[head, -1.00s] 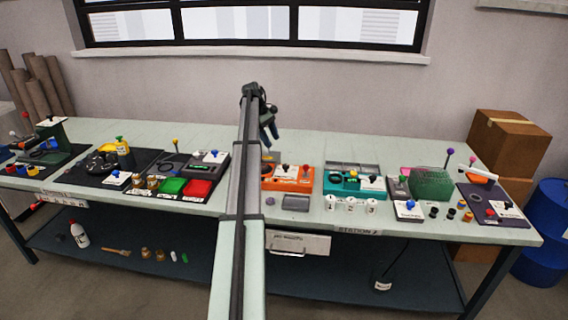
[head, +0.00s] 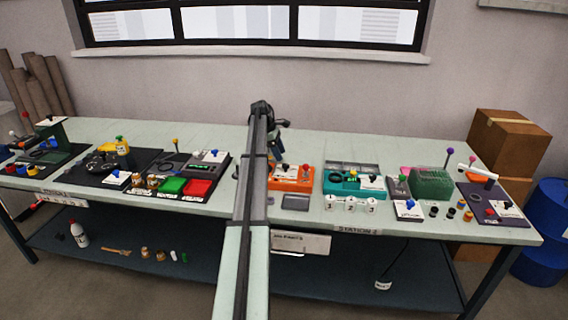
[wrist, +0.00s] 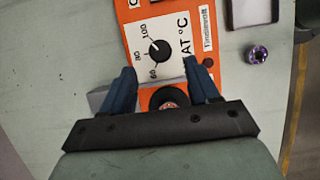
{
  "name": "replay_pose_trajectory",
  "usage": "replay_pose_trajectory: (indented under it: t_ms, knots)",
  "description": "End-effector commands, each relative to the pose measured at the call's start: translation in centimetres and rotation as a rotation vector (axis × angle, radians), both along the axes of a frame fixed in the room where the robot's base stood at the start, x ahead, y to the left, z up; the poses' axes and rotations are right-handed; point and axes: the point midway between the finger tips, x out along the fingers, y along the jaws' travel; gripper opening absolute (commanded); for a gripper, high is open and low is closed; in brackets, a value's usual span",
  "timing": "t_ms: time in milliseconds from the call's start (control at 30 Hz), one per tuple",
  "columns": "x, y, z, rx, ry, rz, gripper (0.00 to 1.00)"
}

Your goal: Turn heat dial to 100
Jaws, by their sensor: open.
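The heat dial (wrist: 160,51) is a small black round knob on a white plate marked 60, 80 and 100, with "°C" lettering beside it. A small pale mark on the knob seems to face up-left, between 80 and 100. The plate is on an orange unit (wrist: 187,15), which also shows in the head view (head: 291,185), partly behind my arm. My gripper (wrist: 158,67) is open and empty, its blue fingers apart on either side, just below the dial in the wrist view. In the head view my gripper (head: 275,146) hangs above the orange unit.
A black ring with a red-and-white centre (wrist: 168,97) lies between my fingers, partly hidden by the gripper. A grey block (wrist: 98,99) is beside the left finger. A teal unit (head: 352,184) stands right of the orange one.

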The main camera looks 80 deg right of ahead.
Motion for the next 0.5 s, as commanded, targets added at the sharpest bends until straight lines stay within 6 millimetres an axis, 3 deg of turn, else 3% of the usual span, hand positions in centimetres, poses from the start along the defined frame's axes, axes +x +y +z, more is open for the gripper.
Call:
replay_pose_trajectory:
  t_ms: [200,500]
  knots:
    - [-1.3,0.1,-3.2,0.001,0.000,0.000,0.60]
    - [-2.1,0.0,-5.2,0.000,0.000,-0.001,0.60]
